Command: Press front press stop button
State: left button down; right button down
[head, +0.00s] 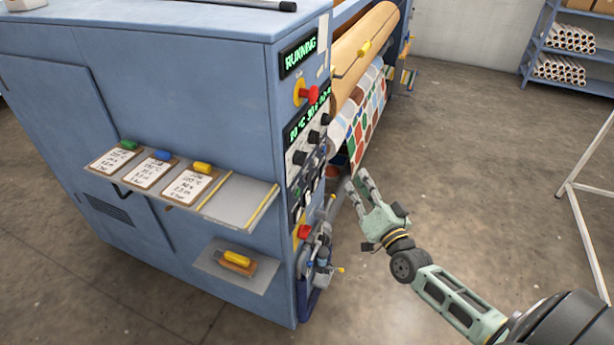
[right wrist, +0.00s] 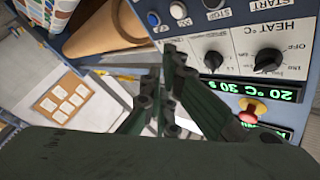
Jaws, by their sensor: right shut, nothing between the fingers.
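The blue press (head: 150,110) stands at left, its narrow control panel (head: 308,150) seen at a steep angle. A red mushroom button (head: 309,94) on a yellow base sits below the green RUNNING display (head: 298,54). Another red button (head: 303,231) sits lower down. In the right wrist view a red button (right wrist: 248,112) lies beside the green display, and small round buttons (right wrist: 178,10) sit by START and STOP labels at the top. My right gripper (head: 357,178) is shut and empty, right of the panel and apart from it. My left gripper is out of view.
A shelf with clipboards (head: 148,172) and a lower shelf (head: 232,268) stick out from the press's side. Rollers (head: 365,45) with patterned sheet lie behind the panel. A white frame (head: 585,215) stands at right. Floor around my right arm is clear.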

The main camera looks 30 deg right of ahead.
jog(key=w+a, duration=0.5)
jog(key=w, duration=0.1)
jog(key=shift+w+a, duration=0.4)
dwell(1.4)
jog(key=shift+w+a, duration=0.5)
jog(key=shift+w, duration=0.05)
dwell(0.7)
jog(key=shift+s+d, duration=0.1)
dwell(0.3)
jog(key=shift+s+d+p, duration=0.3)
jog(key=shift+s+d, duration=0.1)
jog(key=shift+s, duration=0.1)
jog(key=s+d, duration=0.3)
jog(key=shift+s+d, duration=0.15)
jog(key=shift+s, duration=0.25)
